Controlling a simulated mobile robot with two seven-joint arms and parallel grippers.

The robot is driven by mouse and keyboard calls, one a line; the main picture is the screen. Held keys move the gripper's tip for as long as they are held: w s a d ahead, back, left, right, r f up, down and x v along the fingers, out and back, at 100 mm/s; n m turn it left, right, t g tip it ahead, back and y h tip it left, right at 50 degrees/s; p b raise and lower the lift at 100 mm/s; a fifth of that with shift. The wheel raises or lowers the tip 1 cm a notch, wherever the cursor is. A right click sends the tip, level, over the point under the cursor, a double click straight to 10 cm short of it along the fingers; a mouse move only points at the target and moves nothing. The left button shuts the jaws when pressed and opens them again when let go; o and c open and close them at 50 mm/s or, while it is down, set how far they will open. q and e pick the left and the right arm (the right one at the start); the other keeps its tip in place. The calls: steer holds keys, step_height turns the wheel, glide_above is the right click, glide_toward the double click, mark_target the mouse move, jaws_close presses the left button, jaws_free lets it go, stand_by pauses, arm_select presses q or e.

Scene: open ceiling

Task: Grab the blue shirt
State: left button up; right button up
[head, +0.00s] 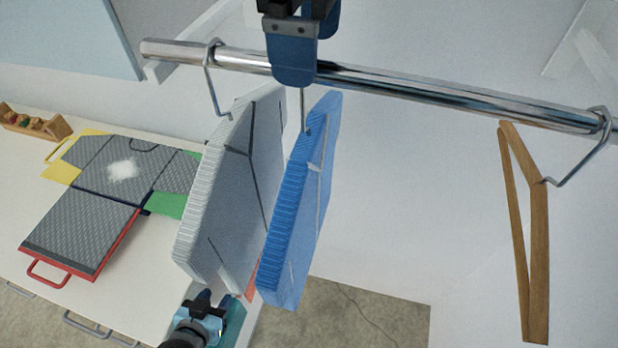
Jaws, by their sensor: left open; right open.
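The blue shirt (297,205) hangs as a thick, ribbed slab from the metal rail (420,88), right beside a grey shirt (228,190). A thin hook rises from its top edge to the rail. My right gripper (298,68) comes from the top and is open. Its blue fingers overlap the rail and the upper part of that hook; whether they touch it I cannot tell. My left gripper (215,308) is open at the bottom, below the grey shirt and left of the blue shirt's lower end, apart from the blue shirt.
An empty wooden hanger (538,240) hangs at the rail's right end. Space between the blue shirt and wooden hanger is clear.

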steer(key=shift+s+f, duration=0.1)
steer(key=shift+f, duration=0.8)
steer(key=shift+w+f+b, duration=0.2)
steer(key=shift+f+b, duration=0.15)
steer(key=shift+f, duration=0.15)
steer(key=shift+s, duration=0.1)
steer(key=c, duration=1.4)
steer(key=shift+r, duration=0.1)
